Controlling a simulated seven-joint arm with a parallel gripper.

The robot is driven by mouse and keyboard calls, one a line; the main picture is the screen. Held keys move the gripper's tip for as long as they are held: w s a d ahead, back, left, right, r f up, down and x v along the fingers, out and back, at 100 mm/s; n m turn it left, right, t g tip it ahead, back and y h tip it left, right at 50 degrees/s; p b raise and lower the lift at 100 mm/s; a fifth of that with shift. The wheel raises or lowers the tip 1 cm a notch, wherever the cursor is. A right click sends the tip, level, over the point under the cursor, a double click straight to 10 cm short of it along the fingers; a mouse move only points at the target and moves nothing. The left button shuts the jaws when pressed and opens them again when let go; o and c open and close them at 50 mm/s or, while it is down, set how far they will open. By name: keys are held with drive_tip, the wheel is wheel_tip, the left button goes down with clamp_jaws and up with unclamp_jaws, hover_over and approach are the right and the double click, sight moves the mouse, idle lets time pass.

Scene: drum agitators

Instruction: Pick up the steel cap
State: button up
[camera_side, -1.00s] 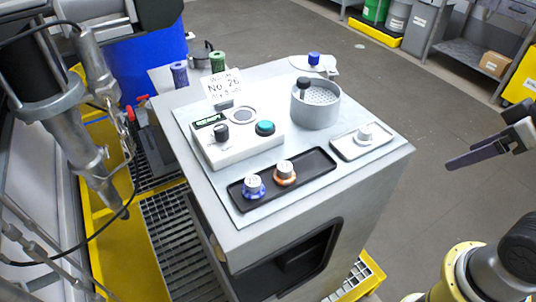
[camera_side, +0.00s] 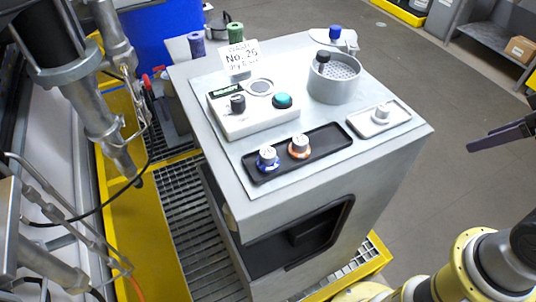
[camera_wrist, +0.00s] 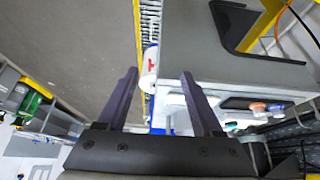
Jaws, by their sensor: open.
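A small steel-coloured cap (camera_side: 381,112) stands upright on a pale rectangular tray (camera_side: 400,119) near the right corner of the grey cabinet top. Two more grey-topped caps, one with a blue base (camera_side: 267,160) and one with an orange base (camera_side: 299,147), stand on a black tray (camera_side: 330,144) to its left. My gripper (camera_side: 505,133) is at the right edge of the side view, partly cut off, out past the cabinet and well apart from the caps. In the wrist view my gripper (camera_wrist: 160,85) is open, with nothing between its fingers. I cannot pick out the steel cap there.
A grey perforated cup (camera_side: 335,88) with a black knob stands behind the pale tray. A white control box (camera_side: 255,110) with a green button and a sign (camera_side: 240,58) stand at the left. Open floor lies right of the cabinet (camera_side: 300,195).

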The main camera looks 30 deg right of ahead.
drive_tip(key=w+a+r+n+g, duration=0.1)
drive_tip(key=w+a+r+n, duration=0.15)
drive_tip(key=r, duration=0.25)
drive_tip(key=w+a+r+n+y, duration=0.1)
drive_tip(key=w+a+r+n, duration=0.15)
drive_tip(key=r, duration=0.25)
drive_tip(key=w+a+r+n+g, duration=0.1)
drive_tip(key=w+a+r+n, duration=0.15)
drive_tip(key=w+r, duration=0.2)
drive_tip(key=n+g, duration=0.3)
drive_tip(key=n, duration=0.5)
hover_over(268, 152)
wheel_tip(268, 152, down, 11)
drive_tip(key=shift+s+f, duration=0.1)
drive_tip(key=shift+d+f, duration=0.1)
drive_tip(key=shift+f, duration=2.65)
clamp_jaws()
